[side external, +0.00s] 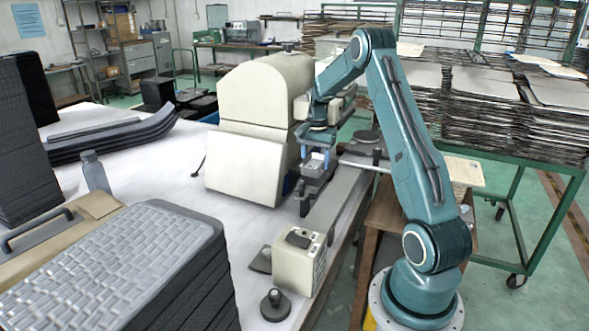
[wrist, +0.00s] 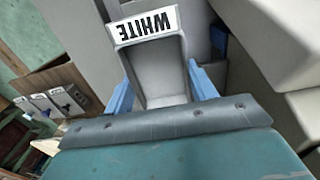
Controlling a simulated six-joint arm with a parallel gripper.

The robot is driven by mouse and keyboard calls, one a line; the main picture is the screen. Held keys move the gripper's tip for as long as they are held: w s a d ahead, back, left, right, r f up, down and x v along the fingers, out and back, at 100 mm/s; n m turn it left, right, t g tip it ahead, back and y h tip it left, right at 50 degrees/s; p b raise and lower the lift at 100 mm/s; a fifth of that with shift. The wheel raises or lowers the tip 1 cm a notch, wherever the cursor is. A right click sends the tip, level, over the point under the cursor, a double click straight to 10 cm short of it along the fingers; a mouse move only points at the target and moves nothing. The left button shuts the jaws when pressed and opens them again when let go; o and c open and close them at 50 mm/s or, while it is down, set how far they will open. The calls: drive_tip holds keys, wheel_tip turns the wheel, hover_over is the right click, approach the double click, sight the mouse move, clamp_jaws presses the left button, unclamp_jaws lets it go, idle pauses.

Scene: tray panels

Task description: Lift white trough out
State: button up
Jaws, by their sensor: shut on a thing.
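The white trough (wrist: 160,73) is a pale open channel with a label reading "WHITE" at its far end in the wrist view. In the side external view the trough (side external: 316,160) is a small pale piece beside the cream machine. My gripper (wrist: 163,85) has a blue finger on each side of the trough and is shut on it. In the side external view my gripper (side external: 317,152) points down over a dark fixture (side external: 317,186). I cannot tell whether the trough is clear of the fixture.
The large cream machine (side external: 262,110) stands close to the left of my gripper. A grey rail (side external: 335,205) runs toward a cream box (side external: 298,262). Stacked panels (side external: 120,260) fill the front left. A bottle (side external: 95,172) stands on the white table, whose middle left is mostly clear.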

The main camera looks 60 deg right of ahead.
wheel_tip(320, 180, up, 17)
idle(0.4)
drive_tip(key=shift+f, duration=0.1)
idle(0.4)
